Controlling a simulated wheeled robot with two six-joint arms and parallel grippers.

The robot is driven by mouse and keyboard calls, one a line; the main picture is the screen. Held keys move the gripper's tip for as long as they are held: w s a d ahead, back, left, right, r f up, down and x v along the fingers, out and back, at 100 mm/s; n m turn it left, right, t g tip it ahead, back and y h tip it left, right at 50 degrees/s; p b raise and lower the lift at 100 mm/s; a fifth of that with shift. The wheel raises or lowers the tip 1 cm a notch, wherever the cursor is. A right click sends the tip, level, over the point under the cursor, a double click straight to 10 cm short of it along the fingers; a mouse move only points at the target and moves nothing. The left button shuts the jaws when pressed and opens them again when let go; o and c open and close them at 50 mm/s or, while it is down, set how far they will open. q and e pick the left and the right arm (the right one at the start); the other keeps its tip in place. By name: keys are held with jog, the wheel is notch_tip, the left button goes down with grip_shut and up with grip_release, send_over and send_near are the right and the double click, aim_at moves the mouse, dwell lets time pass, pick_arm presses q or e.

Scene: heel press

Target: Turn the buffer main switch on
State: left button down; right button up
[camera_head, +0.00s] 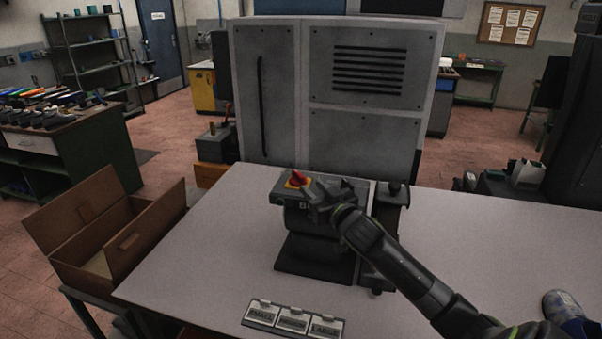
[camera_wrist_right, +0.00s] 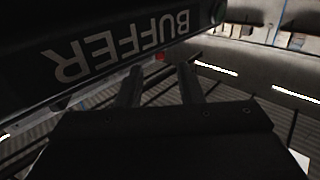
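The buffer (camera_head: 318,250) is a dark machine on the light table. On its top left sits a red switch knob (camera_head: 297,178) on a yellow plate. My right gripper (camera_head: 308,188) is right beside the knob, on its right side. In the right wrist view the word BUFFER (camera_wrist_right: 120,45) shows upside down on the machine's housing, and the two fingers of my right gripper (camera_wrist_right: 160,82) stand apart. A small bit of red (camera_wrist_right: 159,57) shows just beyond the fingertips. Whether a finger touches the knob cannot be told. My left gripper is not in view.
A large grey cabinet (camera_head: 375,90) stands behind the table. Small labelled plates (camera_head: 293,318) lie at the table's front edge, and a blue-grey shoe (camera_head: 563,305) is at the right. The table's right half (camera_head: 480,235) is mostly clear.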

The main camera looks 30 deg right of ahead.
aim_at(303, 179)
jog(key=shift+w+d+p, duration=0.15)
jog(key=shift+w+p, duration=0.4)
jog(key=shift+w, duration=1.3)
jog(key=shift+w+d+p, duration=0.15)
jog(key=shift+w+p, duration=0.4)
jog(key=shift+w, duration=1.3)
jog(key=shift+c, duration=0.2)
grip_shut()
